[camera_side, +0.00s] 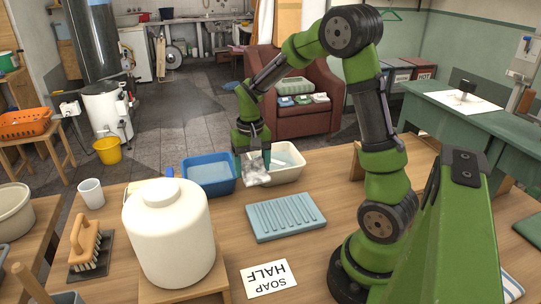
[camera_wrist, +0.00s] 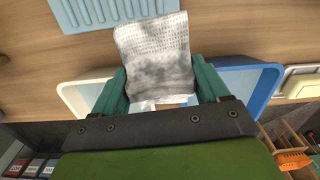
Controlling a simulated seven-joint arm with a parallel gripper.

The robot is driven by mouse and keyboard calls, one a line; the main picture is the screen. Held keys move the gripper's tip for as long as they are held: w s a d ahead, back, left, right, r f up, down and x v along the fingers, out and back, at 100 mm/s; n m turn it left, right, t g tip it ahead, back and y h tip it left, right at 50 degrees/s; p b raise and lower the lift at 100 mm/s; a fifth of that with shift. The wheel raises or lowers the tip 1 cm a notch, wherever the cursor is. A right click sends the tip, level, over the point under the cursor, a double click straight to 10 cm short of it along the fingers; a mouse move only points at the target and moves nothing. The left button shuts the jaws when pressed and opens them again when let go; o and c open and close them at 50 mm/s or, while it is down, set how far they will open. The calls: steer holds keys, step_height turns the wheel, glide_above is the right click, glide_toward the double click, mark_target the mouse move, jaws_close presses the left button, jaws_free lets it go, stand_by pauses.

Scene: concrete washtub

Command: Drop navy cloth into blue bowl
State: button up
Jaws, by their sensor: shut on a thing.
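My gripper (camera_side: 253,160) is shut on a crumpled white cloth with grey smudges (camera_side: 255,176). In the wrist view the cloth (camera_wrist: 155,55) sits between my two teal fingers (camera_wrist: 160,88). It hangs near the adjoining rims of the blue bowl (camera_side: 209,188), a rectangular tub, and a white tub (camera_side: 289,176). In the wrist view the blue bowl (camera_wrist: 262,78) is to the right of the cloth and the white tub (camera_wrist: 75,98) to the left. The held cloth looks white and grey, not navy. I cannot make out a navy cloth on the table.
A pale blue ribbed washboard (camera_side: 285,215) lies in front of the tubs. A large white jar (camera_side: 168,232), a white cup (camera_side: 91,192) and a scrubbing brush (camera_side: 87,245) stand to the left. A card (camera_side: 269,279) lies at the front. Bare wood shows around the washboard.

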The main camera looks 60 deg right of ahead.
mark_target(211, 156)
steer(key=shift+w+d+r, duration=0.6)
steer(key=shift+w+r, duration=0.9)
steer(key=shift+w, duration=5.9)
steer(key=shift+f, duration=2.8)
steer(key=o, duration=1.4)
steer(key=shift+o, duration=0.2)
steer(key=shift+r, duration=0.1)
step_height(211, 156, up, 17)
